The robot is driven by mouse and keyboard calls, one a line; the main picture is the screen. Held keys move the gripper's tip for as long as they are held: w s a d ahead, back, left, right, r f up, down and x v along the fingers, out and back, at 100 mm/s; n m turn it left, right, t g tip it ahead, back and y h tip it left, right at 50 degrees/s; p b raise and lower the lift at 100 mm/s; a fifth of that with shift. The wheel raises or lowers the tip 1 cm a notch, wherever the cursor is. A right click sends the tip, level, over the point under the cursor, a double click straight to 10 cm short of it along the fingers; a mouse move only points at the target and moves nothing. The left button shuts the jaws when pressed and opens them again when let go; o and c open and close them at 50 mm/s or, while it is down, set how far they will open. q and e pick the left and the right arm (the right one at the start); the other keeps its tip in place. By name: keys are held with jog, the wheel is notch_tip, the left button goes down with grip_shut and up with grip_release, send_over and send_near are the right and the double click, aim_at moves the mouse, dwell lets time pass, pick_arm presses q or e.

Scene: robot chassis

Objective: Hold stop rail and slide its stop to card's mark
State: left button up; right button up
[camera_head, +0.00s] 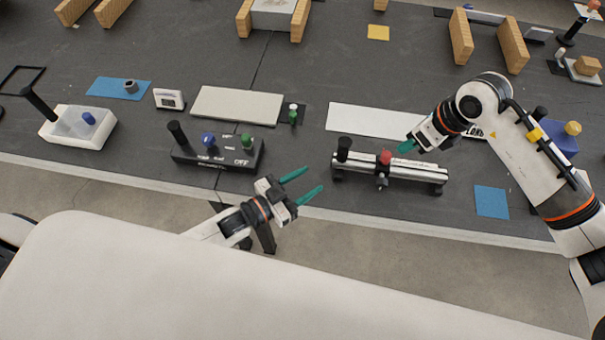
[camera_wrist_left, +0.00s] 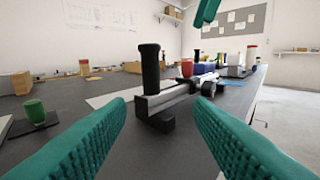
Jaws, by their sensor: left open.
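The stop rail (camera_head: 412,174) is a silver bar on black feet near the table's front edge, with an upright black post (camera_head: 343,149) at its left end. Its stop, with a red knob (camera_head: 385,158), sits near mid-rail. A white card (camera_head: 362,121) lies behind the rail; its right end, with dark lettering, is partly hidden by my right arm. My left gripper (camera_head: 307,184) is open and empty, left of the rail. In the left wrist view the post (camera_wrist_left: 150,68) stands ahead between the fingers, apart from them. My right gripper (camera_head: 406,147) is just above and behind the rail; its jaw gap is unclear.
A black switch box (camera_head: 218,155) with blue and green knobs stands left of the rail. A blue square (camera_head: 491,202) lies to its right. A beige panel (camera_head: 237,105) lies farther back left. The table's front edge runs just in front of the rail.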

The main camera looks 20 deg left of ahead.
aim_at(339, 155)
pick_arm(q)
jog(key=shift+w+a+r, duration=0.3)
jog(key=shift+w+r, duration=0.2)
jog(key=shift+w, duration=0.05)
jog(key=shift+w+d+r, duration=0.1)
jog(key=shift+w+d, duration=0.05)
jog(key=shift+w, duration=0.05)
jog(key=x, duration=1.1)
jog(key=shift+w+d+r, duration=0.1)
jog(key=shift+w, duration=0.15)
grip_shut()
